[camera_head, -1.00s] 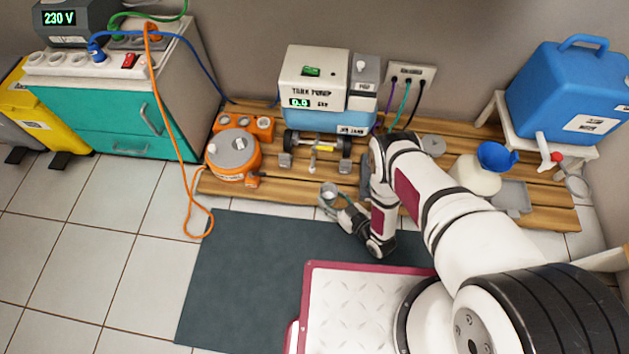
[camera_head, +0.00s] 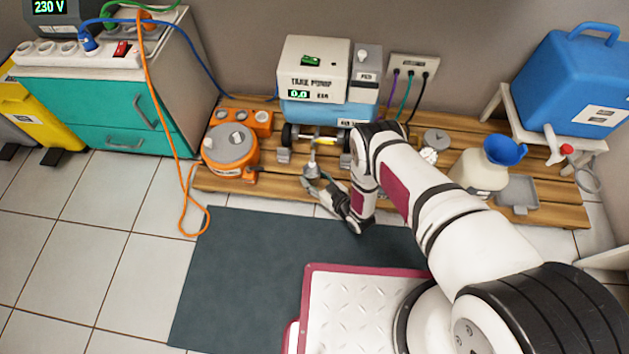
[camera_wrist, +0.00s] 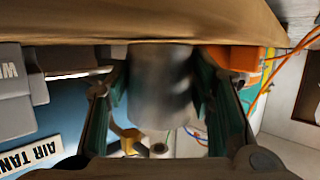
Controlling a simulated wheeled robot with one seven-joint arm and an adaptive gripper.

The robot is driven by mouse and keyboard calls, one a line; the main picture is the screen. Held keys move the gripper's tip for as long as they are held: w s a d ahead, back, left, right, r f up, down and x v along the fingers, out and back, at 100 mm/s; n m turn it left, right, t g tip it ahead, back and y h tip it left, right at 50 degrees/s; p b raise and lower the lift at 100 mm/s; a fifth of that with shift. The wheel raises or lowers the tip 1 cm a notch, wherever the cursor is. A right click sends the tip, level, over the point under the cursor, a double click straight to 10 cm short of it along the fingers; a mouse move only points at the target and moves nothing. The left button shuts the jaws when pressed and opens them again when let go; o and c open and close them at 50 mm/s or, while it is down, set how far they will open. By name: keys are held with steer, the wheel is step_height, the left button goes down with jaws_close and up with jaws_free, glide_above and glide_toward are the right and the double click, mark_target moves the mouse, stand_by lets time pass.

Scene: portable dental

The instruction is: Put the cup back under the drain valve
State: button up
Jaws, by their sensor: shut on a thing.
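My gripper (camera_head: 312,176) is shut on a grey metal cup (camera_wrist: 160,85), which sits between its two fingers in the wrist view. In the head view it is low over the front of the wooden pallet, just in front of the air tank (camera_head: 330,110). The cup shows there only as a small grey shape. The yellow drain valve (camera_head: 326,141) is under the tank, slightly behind and to the right of the cup. A yellow part (camera_wrist: 128,136) shows past the cup in the wrist view. I cannot tell whether the cup touches the pallet.
The orange cable reel (camera_head: 230,148) stands left of my gripper on the wooden pallet (camera_head: 270,182). A funnel-topped jug (camera_head: 480,168) and grey tray (camera_head: 517,192) are at the right. My forearm covers part of the pallet's middle.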

steer(key=shift+f, duration=0.15)
steer(key=o, duration=1.2)
steer(key=shift+f, duration=0.1)
steer(key=p+v, duration=0.4)
steer(key=v, duration=1)
steer(key=shift+a, duration=0.2)
steer(key=shift+s+f, duration=0.1)
steer(key=shift+s, duration=0.05)
